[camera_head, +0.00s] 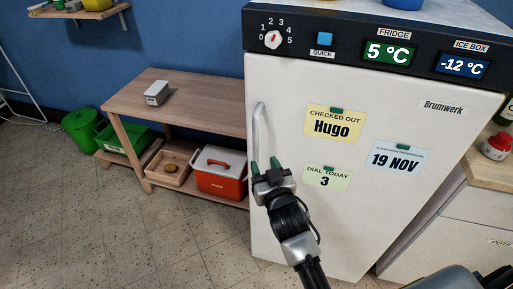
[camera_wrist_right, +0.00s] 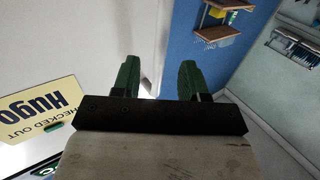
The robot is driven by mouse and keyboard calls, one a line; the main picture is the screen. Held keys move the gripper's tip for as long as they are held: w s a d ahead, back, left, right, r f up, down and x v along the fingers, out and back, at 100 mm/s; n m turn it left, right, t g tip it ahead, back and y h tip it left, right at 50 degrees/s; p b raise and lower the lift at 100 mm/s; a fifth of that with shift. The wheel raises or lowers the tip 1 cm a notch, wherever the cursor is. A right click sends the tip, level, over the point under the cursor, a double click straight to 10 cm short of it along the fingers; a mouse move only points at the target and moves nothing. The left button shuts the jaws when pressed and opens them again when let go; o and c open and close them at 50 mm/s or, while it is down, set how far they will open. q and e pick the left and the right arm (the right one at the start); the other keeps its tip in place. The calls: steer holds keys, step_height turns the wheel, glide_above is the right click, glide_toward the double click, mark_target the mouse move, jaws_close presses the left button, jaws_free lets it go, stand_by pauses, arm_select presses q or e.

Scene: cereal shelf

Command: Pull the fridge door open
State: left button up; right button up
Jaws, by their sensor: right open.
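The white fridge door (camera_head: 375,215) looks shut in the head view. Its pale vertical handle (camera_head: 257,128) is on the door's left side. My right gripper (camera_head: 264,164) is open, with its green fingertips pointing up near the handle's lower end. In the right wrist view, the two green fingers of this gripper (camera_wrist_right: 158,78) stand apart, with a pale strip showing in the gap. I cannot tell whether that strip is the handle or the door's edge, or whether the fingers touch it. The door face (camera_wrist_right: 75,45) fills the left there. My left gripper is not in view.
A wooden bench (camera_head: 200,95) stands left of the fridge, with a red and white cooler (camera_head: 220,182) beneath. A green bin (camera_head: 80,130) is farther left. A counter (camera_head: 480,160) adjoins at right. The floor (camera_head: 130,235) before the bench is clear.

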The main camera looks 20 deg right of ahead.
mark_target(257, 151)
steer(key=w, duration=0.7)
steer(key=shift+w+a, duration=0.1)
steer(key=shift+w, duration=0.05)
jaws_close()
